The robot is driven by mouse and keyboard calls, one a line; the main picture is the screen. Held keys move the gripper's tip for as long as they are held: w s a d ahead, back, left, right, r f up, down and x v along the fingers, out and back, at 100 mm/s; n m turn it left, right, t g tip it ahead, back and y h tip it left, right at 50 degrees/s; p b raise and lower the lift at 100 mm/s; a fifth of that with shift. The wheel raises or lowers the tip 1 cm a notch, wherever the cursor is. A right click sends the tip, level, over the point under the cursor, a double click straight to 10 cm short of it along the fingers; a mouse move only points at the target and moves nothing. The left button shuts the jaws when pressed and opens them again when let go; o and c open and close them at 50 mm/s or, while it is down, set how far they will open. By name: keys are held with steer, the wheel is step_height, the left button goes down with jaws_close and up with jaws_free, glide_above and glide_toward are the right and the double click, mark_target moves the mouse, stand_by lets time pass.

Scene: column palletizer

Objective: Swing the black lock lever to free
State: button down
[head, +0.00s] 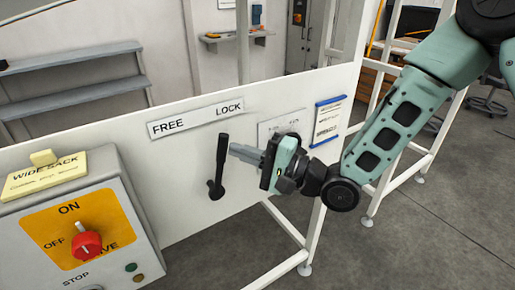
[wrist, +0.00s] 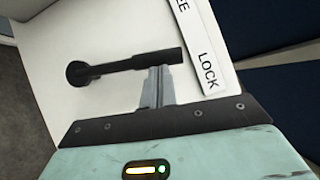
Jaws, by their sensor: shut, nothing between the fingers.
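The black lock lever (head: 220,164) is mounted on a white panel. It stands nearly upright from its round pivot at the bottom, its tip below the LOCK end of the FREE/LOCK label (head: 195,118). My gripper (head: 236,150) is shut and empty, coming from the right with its fingertips at the lever's right side, near the upper part. In the wrist view the lever (wrist: 130,63) lies across the picture, and the shut fingers (wrist: 158,72) are right against or very near its handle end; I cannot tell whether they touch.
A control box (head: 130,215) with a red knob (head: 86,245) and a yellow WIDE SACK sign (head: 45,178) stands at the left. A blue-edged notice (head: 328,120) and a small plate (head: 268,130) are on the panel behind my gripper. The panel left of the lever is clear.

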steer(key=s+a+n+g+h, duration=0.1)
steer(key=s+a+n+h, duration=0.3)
steer(key=s+a+n, duration=0.1)
steer(key=shift+a+r+n+h+p, duration=0.35)
steer(key=shift+a+n, duration=0.45)
steer(key=shift+a, duration=0.45)
